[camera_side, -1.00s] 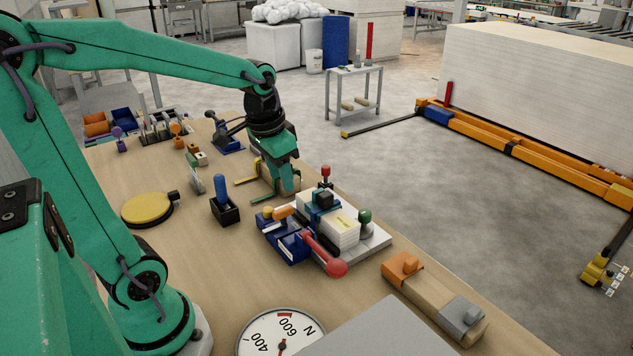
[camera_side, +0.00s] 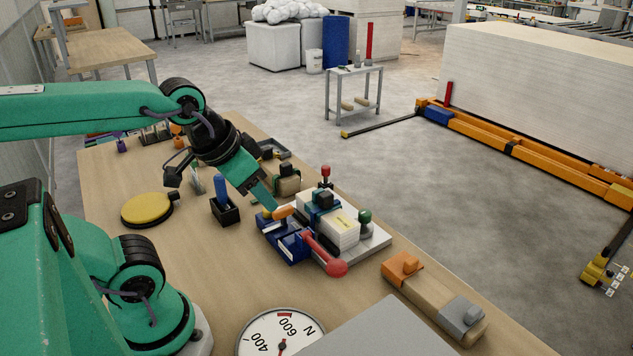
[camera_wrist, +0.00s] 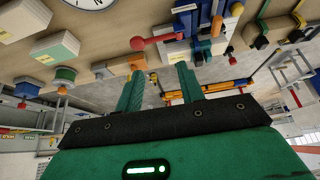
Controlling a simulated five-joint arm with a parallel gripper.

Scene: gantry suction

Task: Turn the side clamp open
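The clamping fixture stands on the bench in the side view, with a blue base (camera_side: 291,248), a red ball-ended lever (camera_side: 325,254) and an orange handle (camera_side: 283,212). A white block (camera_side: 343,228) with a yellow label sits on its pale plate. My gripper (camera_side: 268,205) points down to the right, its tips close beside the orange handle; I cannot tell whether they touch it. In the wrist view, my gripper (camera_wrist: 160,70) shows its two green fingers apart with nothing clearly between them.
A blue-handled tool in a black holder (camera_side: 225,209) and a yellow disc (camera_side: 147,209) lie to the left. A dial (camera_side: 281,335) and a wooden block with orange and grey ends (camera_side: 430,295) are nearer.

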